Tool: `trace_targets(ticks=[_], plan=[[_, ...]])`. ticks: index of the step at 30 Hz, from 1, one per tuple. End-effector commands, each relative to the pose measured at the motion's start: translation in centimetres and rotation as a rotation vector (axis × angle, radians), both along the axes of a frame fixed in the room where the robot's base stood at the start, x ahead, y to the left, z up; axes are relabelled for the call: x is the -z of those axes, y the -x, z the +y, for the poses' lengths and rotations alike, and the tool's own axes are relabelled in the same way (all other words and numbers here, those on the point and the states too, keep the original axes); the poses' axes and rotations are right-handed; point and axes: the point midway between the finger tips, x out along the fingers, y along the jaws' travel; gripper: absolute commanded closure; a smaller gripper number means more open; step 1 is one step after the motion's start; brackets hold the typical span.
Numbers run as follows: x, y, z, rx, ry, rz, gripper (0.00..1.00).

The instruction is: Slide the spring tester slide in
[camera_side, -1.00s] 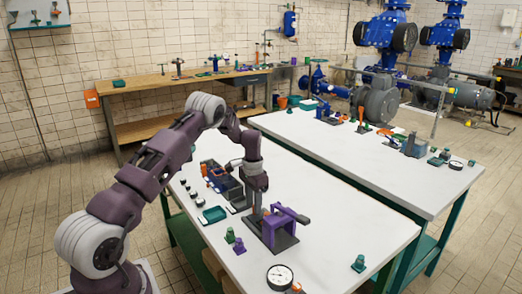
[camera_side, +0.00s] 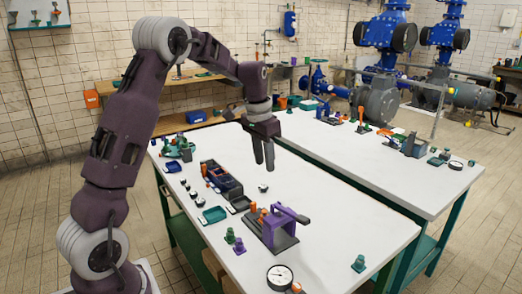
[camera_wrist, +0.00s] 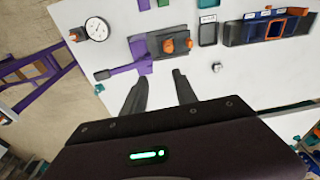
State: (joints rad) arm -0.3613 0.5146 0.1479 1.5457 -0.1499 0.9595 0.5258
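The spring tester (camera_side: 283,214) stands on the near table, with a purple frame and a dark base plate. Orange parts (camera_side: 263,214) stand on the left part of its base, outside the purple frame. The wrist view shows the tester's purple part (camera_wrist: 137,50) and its dark plate with an orange knob (camera_wrist: 168,45). I cannot clearly tell which piece is the slide. My gripper (camera_side: 264,165) hangs above the table, behind and apart from the tester. Its two fingers (camera_wrist: 159,82) are spread with nothing between them.
A dark compartment tray (camera_side: 222,180) and a teal tray (camera_side: 214,215) lie left of the tester. A dial gauge (camera_side: 280,277) lies at the near edge. Small green pieces (camera_side: 230,236) stand nearby.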

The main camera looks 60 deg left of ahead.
Motion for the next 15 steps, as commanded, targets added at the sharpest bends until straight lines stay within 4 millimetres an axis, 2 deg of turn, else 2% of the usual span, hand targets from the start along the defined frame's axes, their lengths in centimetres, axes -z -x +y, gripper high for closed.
trace_targets(ticks=[3, 9, 15], plan=[[-2.2, 1.2, -2.0, 0.0, 0.0, -0.026, 0.65], [-5.3, 3.7, -5.3, -0.001, 0.005, -0.07, 0.65], [-7.4, 6.1, -7.9, -0.002, 0.009, -0.104, 0.65]])
